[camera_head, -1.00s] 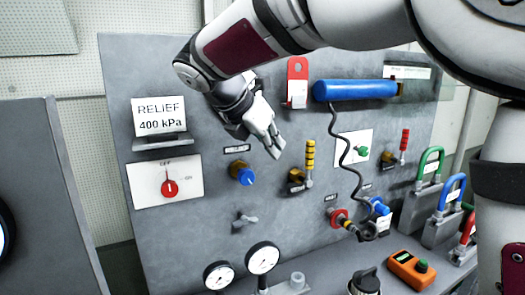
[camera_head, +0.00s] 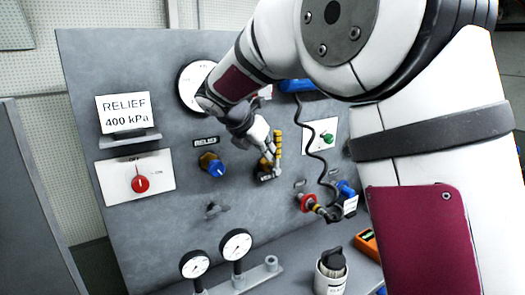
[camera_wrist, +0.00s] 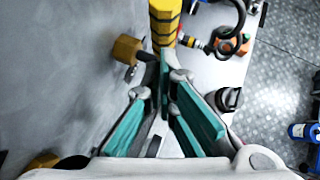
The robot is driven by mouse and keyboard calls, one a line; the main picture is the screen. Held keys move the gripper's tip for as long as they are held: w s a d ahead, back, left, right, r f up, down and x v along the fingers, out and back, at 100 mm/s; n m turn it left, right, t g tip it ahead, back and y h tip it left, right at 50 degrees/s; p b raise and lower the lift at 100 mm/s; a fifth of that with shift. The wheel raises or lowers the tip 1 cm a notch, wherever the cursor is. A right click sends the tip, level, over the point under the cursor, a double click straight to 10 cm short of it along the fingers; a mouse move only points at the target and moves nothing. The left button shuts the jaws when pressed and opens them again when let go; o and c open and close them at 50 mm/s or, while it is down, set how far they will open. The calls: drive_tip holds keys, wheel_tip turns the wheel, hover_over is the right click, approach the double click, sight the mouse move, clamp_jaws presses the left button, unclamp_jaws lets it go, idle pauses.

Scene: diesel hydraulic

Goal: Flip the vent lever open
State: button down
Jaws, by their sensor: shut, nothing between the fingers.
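A lever with a yellow-and-black striped handle (camera_head: 278,143) stands upright on a brass valve on the grey panel. I take it for the vent lever; its label is too small to read. In the wrist view the striped handle (camera_wrist: 165,22) is just ahead of the fingers, with the brass valve body (camera_wrist: 127,48) to its left. My gripper (camera_head: 274,163) is shut and empty, at the lower part of the handle in the head view. The wrist view shows its teal-padded fingers (camera_wrist: 163,88). I cannot tell whether the fingertips touch the lever. My gripper partly hides the valve.
A blue knob (camera_head: 216,169) and a red switch (camera_head: 140,184) are to the left. A black coiled cord (camera_head: 318,165) hangs close on the right, above a red-ringed coupling (camera_head: 307,203). Two gauges (camera_head: 235,244) and a dark-topped container (camera_head: 331,270) stand below.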

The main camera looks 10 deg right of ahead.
drive_tip(key=shift+d, duration=0.2)
drive_tip(key=shift+w+d+r+y, duration=0.1)
drive_tip(key=shift+r+y, duration=0.05)
drive_tip(key=shift+y, duration=0.25)
